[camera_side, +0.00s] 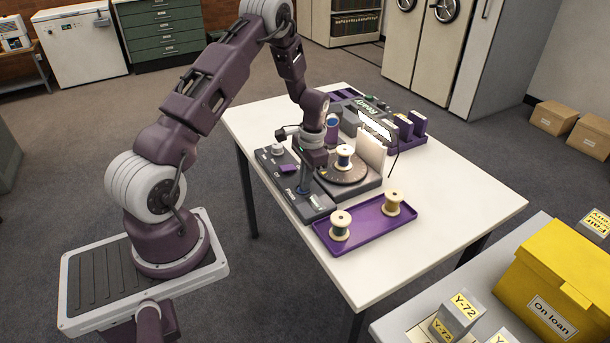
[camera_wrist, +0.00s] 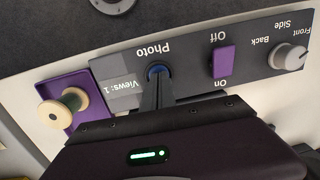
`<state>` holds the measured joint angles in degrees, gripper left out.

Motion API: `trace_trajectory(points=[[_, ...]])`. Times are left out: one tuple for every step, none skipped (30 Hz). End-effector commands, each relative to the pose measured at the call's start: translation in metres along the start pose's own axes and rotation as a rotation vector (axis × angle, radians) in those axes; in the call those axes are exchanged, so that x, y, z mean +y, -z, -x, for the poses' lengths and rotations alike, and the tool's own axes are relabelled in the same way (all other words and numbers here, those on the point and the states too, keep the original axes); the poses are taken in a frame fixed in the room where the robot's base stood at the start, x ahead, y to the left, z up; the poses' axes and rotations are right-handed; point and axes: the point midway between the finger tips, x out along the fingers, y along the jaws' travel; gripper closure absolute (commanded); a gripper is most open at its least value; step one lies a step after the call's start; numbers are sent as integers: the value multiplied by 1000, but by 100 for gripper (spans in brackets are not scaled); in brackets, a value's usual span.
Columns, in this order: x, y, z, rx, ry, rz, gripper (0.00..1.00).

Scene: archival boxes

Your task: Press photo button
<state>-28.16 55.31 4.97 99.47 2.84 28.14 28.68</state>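In the side view my gripper (camera_side: 303,188) points straight down at the near part of the panel (camera_side: 318,203). The small display (camera_wrist: 114,88) beside the button reads "Views: 1".
A purple switch (camera_wrist: 223,61) marked Off/On and a white knob (camera_wrist: 288,57) share the panel. A turntable (camera_side: 349,173) behind it carries a thread spool (camera_side: 344,153). A purple tray (camera_side: 366,229) with two spools lies in front. The table's right part is clear.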

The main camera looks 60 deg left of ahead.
Motion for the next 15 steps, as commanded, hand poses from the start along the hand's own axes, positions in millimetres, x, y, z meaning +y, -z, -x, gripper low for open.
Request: trace_trajectory(points=[[2, -4, -4, -12, -6, -2, 100], [2, -4, -2, -12, -5, -2, 100], [2, -4, 3, -11, -5, -1, 100], [2, -4, 7, -10, -5, -1, 100], [2, -3, 13, -9, -4, -1, 100], [1, -2, 22, -5, -2, -1, 100], [1, -2, 29, -3, -1, 0, 100], [0, -1, 37, 0, 0, 0, 100], [0, 0, 48, 3, 2, 0, 100], [0, 0, 56, 2, 1, 0, 100], [0, 0, 64, 3, 2, 0, 100], [0, 0, 74, 4, 2, 0, 100], [0, 0, 81, 4, 2, 0, 100], [0, 0, 88, 3, 2, 0, 100], [0, 1, 98, 4, 2, 0, 100]])
